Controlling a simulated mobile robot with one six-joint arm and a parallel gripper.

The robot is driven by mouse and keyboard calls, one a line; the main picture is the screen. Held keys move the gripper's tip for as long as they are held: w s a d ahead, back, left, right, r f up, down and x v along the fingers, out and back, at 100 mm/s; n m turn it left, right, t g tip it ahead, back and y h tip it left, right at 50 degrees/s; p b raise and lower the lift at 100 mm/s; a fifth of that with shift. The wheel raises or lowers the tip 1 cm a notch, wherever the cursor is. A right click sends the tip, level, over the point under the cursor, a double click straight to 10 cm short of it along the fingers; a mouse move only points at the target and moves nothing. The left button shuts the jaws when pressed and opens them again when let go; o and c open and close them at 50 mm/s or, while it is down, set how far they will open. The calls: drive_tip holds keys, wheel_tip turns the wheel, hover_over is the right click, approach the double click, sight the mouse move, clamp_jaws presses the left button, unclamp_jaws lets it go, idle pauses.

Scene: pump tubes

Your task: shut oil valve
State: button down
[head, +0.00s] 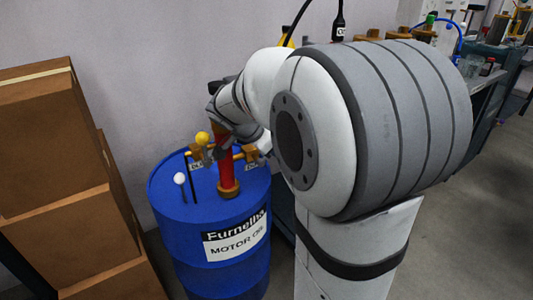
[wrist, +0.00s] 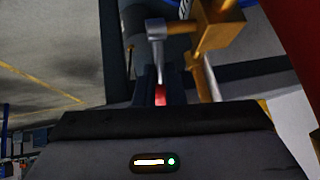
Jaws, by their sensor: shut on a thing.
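A blue oil drum (head: 179,222) stands upright, with a red pump column (head: 226,170) on its lid. Brass pipes and blocks branch off the column, with small tags hanging at both sides. In the wrist view, my gripper (wrist: 160,92) is shut on a small red part (wrist: 160,96), seemingly a valve handle. A grey metal stem (wrist: 157,45) shows just beyond the fingers, beside a brass block (wrist: 218,28). The red column (wrist: 300,30) is close on the right. In the head view my arm hides the fingertips and part of the right-hand pipe.
Stacked cardboard boxes (head: 40,130) stand left of the drum, with a wall behind. A workbench (head: 490,80) with bottles is at the back right. Floor is clear at the right.

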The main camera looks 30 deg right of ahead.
drive_tip(key=shift+w+d+r, duration=0.15)
drive_tip(key=shift+d+r, duration=0.1)
drive_tip(key=shift+r, duration=0.2)
drive_tip(key=c, duration=1.5)
unclamp_jaws()
drive_tip(key=shift+c, duration=0.2)
drive_tip(key=shift+o, duration=1.1)
drive_tip(key=shift+f, duration=0.2)
wheel_tip(320, 180, up, 10)
drive_tip(key=p, duration=0.3)
drive_tip(key=shift+p, duration=0.4)
drive_tip(key=shift+c, duration=0.4)
